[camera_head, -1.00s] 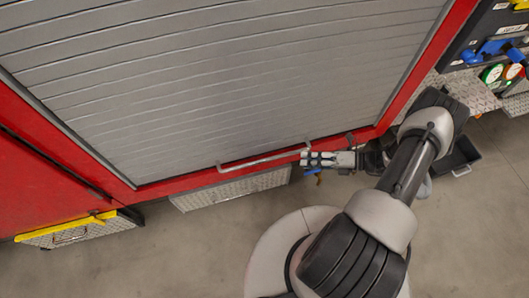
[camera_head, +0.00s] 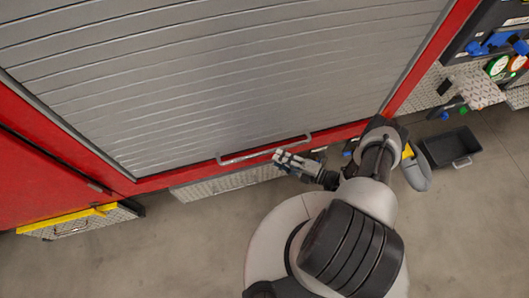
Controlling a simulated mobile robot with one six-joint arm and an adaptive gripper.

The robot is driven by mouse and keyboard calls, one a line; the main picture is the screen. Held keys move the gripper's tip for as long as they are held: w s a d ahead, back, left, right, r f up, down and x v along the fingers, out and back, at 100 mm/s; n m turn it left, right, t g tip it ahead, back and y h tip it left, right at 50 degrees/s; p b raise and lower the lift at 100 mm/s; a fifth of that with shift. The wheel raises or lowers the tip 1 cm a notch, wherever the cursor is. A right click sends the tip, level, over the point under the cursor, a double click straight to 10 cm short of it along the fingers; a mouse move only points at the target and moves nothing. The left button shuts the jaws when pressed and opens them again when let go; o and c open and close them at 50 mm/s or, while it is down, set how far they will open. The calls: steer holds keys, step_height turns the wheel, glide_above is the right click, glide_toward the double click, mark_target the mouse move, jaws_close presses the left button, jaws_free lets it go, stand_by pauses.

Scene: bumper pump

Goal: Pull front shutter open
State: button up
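The front shutter (camera_head: 230,90) is a grey slatted roller door, closed down to the red lower frame of the truck. Its bar handle (camera_head: 240,157) runs along the bottom edge, with its two ends bent to the shutter. My gripper (camera_head: 279,158) is at the right part of the bar, with its fingertips at or very near it. I cannot tell whether the fingers close around the bar or only lie beside it. The arm reaches in from the lower right and covers part of the frame right of the bar.
A pump panel with gauges (camera_head: 497,66) and blue levers stands at the upper right. A dark open bin (camera_head: 450,146) is on the floor at right. A yellow-edged step (camera_head: 70,222) sticks out at lower left. The floor at lower left is clear.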

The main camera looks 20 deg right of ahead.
mark_target(265, 152)
steer(key=x, duration=0.8)
steer(key=shift+b, duration=0.3)
steer(key=shift+c, duration=0.2)
jaws_close()
steer(key=shift+d, duration=0.1)
